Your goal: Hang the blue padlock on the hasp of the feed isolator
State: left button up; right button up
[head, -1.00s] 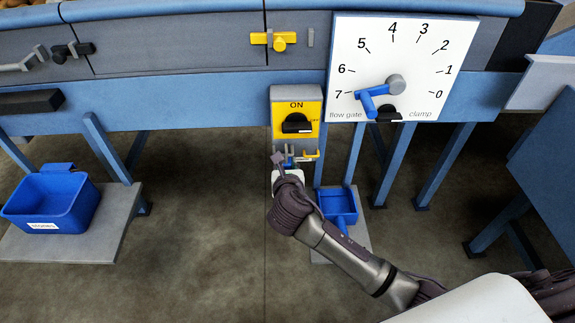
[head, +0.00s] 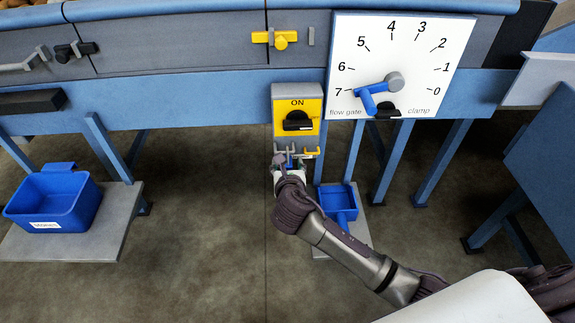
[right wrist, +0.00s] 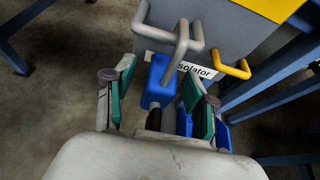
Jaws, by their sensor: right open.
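The feed isolator (head: 297,108) is a grey box with a yellow plate, its black knob (head: 298,122) by the word ON. In the right wrist view, bent grey rods (right wrist: 181,45) stand out from the isolator's grey box (right wrist: 230,32), with a yellow hook (right wrist: 234,67) to their right. The blue padlock (right wrist: 158,84) is at the lower end of a grey rod; I cannot tell whether its shackle is on the hasp. My right gripper (right wrist: 160,95) is open, its green-padded fingers apart on both sides of the padlock. My left gripper is out of view.
A blue bin (head: 52,205) stands on a grey platform at left. A blue tray (head: 338,203) sits low, right of my right gripper. The white dial board (head: 440,65) with a blue lever is above right. Blue frame legs stand behind; open floor lies in front.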

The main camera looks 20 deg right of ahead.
jog(key=shift+s, duration=0.15)
jog(key=v, duration=1.2)
jog(key=s+d+f+m+g+y+p, duration=0.2)
jog(key=s+f+m+g+p, duration=0.3)
jog(key=s+f+m, duration=0.95)
jog(key=s+d+f+m+g+y+p, duration=0.25)
jog(key=s+f+m+g+p, duration=0.3)
jog(key=s+f+m, duration=0.85)
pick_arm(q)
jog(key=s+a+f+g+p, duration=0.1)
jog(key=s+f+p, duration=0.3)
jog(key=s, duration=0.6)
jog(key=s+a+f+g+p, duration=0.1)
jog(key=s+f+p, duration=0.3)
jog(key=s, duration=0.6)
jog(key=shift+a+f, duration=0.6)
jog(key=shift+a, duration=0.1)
pick_arm(e)
jog(key=s+d+f+m, duration=0.1)
jog(key=s+f, duration=0.2)
jog(key=s, duration=0.2)
jog(key=s+d+f+m+g, duration=0.1)
jog(key=s+d+f, duration=0.1)
jog(key=s, duration=0.4)
jog(key=shift+s+f+h, duration=0.25)
jog(key=shift+f+h, duration=0.2)
jog(key=shift+f, duration=0.1)
